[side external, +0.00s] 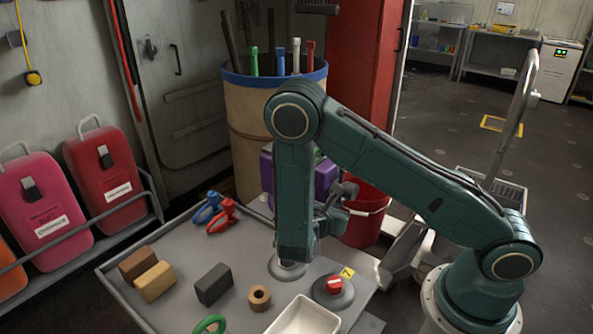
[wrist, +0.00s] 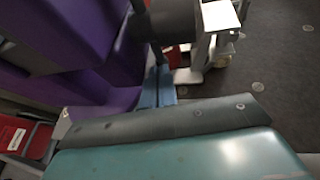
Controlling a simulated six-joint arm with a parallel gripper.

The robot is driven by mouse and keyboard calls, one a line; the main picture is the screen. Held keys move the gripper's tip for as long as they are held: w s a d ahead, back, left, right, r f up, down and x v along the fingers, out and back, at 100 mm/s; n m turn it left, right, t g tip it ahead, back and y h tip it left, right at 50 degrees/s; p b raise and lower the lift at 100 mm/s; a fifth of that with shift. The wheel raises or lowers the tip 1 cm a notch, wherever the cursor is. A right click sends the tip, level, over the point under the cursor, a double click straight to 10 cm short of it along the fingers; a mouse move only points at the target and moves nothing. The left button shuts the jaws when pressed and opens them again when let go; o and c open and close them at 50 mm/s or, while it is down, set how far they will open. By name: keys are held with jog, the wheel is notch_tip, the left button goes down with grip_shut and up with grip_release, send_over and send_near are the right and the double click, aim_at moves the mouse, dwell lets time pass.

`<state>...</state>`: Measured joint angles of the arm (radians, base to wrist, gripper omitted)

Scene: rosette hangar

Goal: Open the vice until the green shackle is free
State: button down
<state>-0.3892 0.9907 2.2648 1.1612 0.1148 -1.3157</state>
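The purple vice (side external: 326,180) stands behind my forearm in the side view, partly hidden. Its purple body (wrist: 70,40) fills the upper left of the wrist view, with a dark round screw part (wrist: 170,20) beside it. A thin dark bar, apparently the vice handle (wrist: 153,52), runs down toward my gripper (wrist: 157,88). My gripper's bluish fingers appear close together at that bar; I cannot tell whether they hold it. A small patch of green (side external: 318,156) shows at the vice top, possibly the green shackle; the rest is hidden by my arm.
A red bucket (side external: 366,215) stands behind.

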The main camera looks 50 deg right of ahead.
jog(key=shift+d+f, duration=0.2)
jog(key=shift+f, duration=0.05)
jog(key=shift+a, duration=0.1)
dwell(0.5)
